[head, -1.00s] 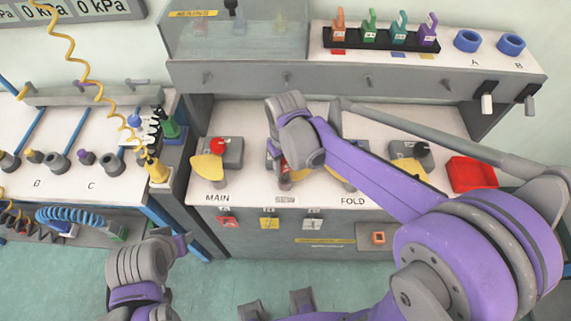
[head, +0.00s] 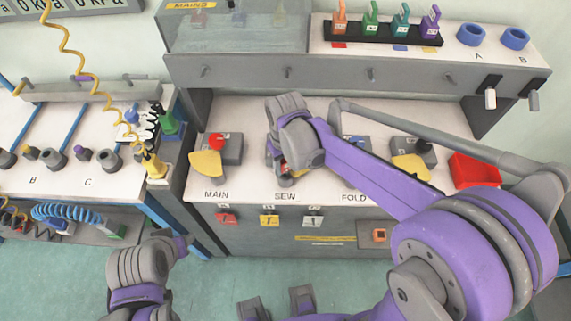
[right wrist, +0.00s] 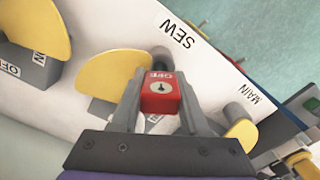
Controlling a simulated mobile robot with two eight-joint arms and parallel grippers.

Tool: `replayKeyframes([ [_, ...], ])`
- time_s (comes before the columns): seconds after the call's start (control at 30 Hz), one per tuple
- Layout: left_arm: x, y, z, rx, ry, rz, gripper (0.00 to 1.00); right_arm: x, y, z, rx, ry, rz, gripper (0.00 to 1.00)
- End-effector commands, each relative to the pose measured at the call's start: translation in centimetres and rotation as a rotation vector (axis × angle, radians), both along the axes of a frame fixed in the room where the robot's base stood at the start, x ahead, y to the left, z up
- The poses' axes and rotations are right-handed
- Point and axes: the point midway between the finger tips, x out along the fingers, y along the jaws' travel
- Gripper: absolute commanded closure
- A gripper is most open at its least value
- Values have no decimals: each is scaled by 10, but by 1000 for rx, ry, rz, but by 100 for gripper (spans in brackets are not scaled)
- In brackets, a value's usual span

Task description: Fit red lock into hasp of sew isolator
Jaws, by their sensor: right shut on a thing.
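The red lock (right wrist: 160,97), marked OFF with a keyhole, is between the fingers of my right gripper (right wrist: 160,88) in the right wrist view. The sew isolator's yellow handle (right wrist: 133,62) shows right behind the lock, beside the SEW label. The hasp is hidden, so I cannot tell whether the lock touches it. In the head view my right gripper (head: 286,172) is over the SEW place, with the isolator mostly covered by my arm.
The main isolator (head: 207,162) with a red knob stands to the left, the fold isolator (head: 355,148) to the right, partly behind my arm. A red tray (head: 474,170) is at the right. A rack (head: 385,35) of coloured locks stands on the shelf above.

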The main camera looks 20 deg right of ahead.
Motion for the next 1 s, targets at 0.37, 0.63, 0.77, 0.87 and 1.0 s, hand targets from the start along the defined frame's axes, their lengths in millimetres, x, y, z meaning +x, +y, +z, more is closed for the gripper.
replayKeyframes([
  [0.37, -1, 0, -5, 0, 2, 0, 50, 0, 0, -6, 0, 0, 0, 100],
  [0.63, -1, 0, -5, 0, 2, 0, 50, 0, 0, -6, 0, 0, 0, 21],
  [0.77, -1, 0, -5, 0, 2, 0, 50, 0, 0, -6, 0, 0, 0, 21],
  [0.87, -1, 0, -5, 0, 2, 0, 50, 0, 0, -5, 0, 0, 0, 21],
  [1.0, -1, 0, -3, 0, 1, 0, 50, 0, 0, 7, 0, 0, 0, 21],
])
